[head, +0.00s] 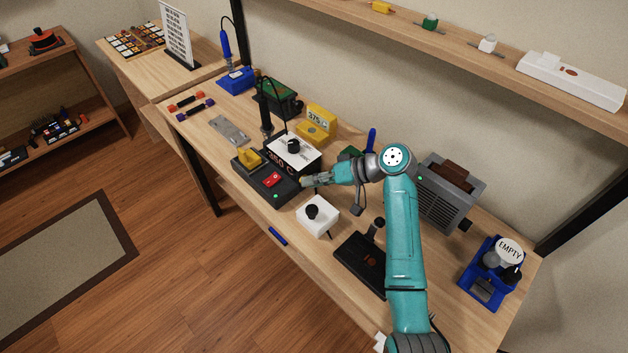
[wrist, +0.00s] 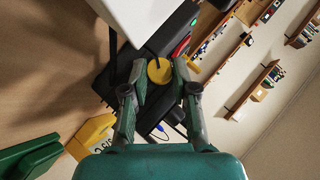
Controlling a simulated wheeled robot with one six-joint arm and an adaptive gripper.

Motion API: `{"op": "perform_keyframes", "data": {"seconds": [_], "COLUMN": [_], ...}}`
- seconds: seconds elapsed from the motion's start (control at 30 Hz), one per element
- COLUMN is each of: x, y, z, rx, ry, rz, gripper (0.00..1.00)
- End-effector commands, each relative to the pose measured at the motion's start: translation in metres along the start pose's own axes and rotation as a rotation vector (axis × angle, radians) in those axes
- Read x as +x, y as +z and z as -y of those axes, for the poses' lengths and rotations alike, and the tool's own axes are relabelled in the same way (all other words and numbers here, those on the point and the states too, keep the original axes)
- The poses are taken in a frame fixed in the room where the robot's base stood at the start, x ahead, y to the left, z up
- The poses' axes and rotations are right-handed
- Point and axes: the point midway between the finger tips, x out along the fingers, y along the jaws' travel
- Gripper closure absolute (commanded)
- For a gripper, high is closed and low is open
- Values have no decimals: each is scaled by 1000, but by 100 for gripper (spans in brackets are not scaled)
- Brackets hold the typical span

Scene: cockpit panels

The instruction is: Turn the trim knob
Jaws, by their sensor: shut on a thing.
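The trim knob (wrist: 160,71) is a round yellow disc with a dark slot line, seen in the wrist view on the side of a dark unit. In the head view my gripper hides it. My gripper (wrist: 161,82) is shut on the knob, one fingertip on each side of it. In the head view my gripper (head: 308,182) reaches in from the right, against the right side of the black station (head: 281,191). The station has a red switch (head: 271,180) and an orange number display.
A yellow meter (head: 318,122) is farther back. A grey machine (head: 449,196) and a black joystick base (head: 361,262) stand to the right.

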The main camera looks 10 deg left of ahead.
Motion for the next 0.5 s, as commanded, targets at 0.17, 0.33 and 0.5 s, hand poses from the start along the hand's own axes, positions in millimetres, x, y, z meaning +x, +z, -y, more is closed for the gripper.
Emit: {"op": "perform_keyframes", "data": {"seconds": [0.17, 0.33, 0.5], "x": [0, 0, 0], "y": [0, 0, 0], "z": [0, 0, 0], "rx": [0, 0, -1], "ry": [1, 1, 1], "rz": [-1, -1, 0], "gripper": [100, 47, 47]}}
